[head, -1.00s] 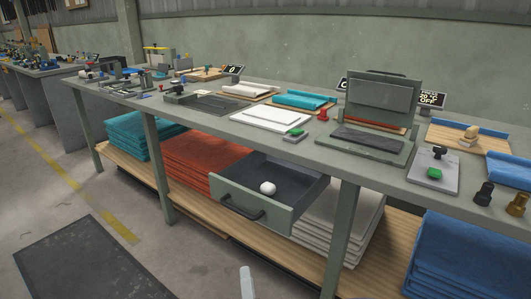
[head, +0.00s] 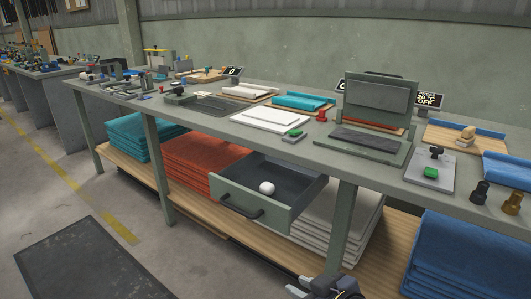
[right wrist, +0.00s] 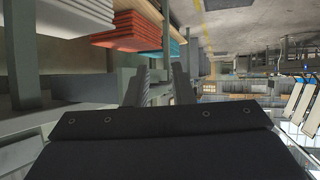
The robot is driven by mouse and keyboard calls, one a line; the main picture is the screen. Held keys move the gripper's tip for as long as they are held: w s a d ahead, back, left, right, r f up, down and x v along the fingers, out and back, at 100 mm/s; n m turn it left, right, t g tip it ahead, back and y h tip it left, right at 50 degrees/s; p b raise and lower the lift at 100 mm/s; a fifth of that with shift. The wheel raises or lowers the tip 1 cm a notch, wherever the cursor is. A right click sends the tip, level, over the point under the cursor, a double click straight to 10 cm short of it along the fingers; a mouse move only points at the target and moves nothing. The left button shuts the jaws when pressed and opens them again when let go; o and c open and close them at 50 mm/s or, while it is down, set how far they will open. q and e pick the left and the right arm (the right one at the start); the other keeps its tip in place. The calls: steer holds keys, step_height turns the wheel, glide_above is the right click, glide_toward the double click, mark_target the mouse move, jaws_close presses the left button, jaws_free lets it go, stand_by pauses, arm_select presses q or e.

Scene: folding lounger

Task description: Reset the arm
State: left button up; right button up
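My right gripper (head: 298,286) shows at the bottom edge of the head view, in front of the bench and below the open drawer. Most of its arm is cut off by the frame. In the right wrist view its two fingers (right wrist: 161,82) stand apart with nothing between them, so it is open and empty. My left gripper is not in view.
A green-grey workbench (head: 232,131) holds trays, a press (head: 380,98) and small displays. Its drawer (head: 240,208) is pulled out with a white ball (head: 267,188) inside. Folded towels (head: 465,255) lie on the lower shelf. The floor at left is clear except a dark mat (head: 85,262).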

steer(key=s+d+f+m+g+h, duration=0.2)
steer(key=s+d+m+g+h, duration=0.15)
steer(key=s+d+m, duration=0.85)
step_height(320, 180, up, 26)
steer(key=s+d+n+p, duration=0.1)
steer(key=s+n+p, duration=0.1)
steer(key=p, duration=2.3)
steer(key=shift+s+d+n+g+y+p, duration=0.15)
steer(key=shift+s+n+g+y+p, duration=0.25)
steer(key=shift+n, duration=0.2)
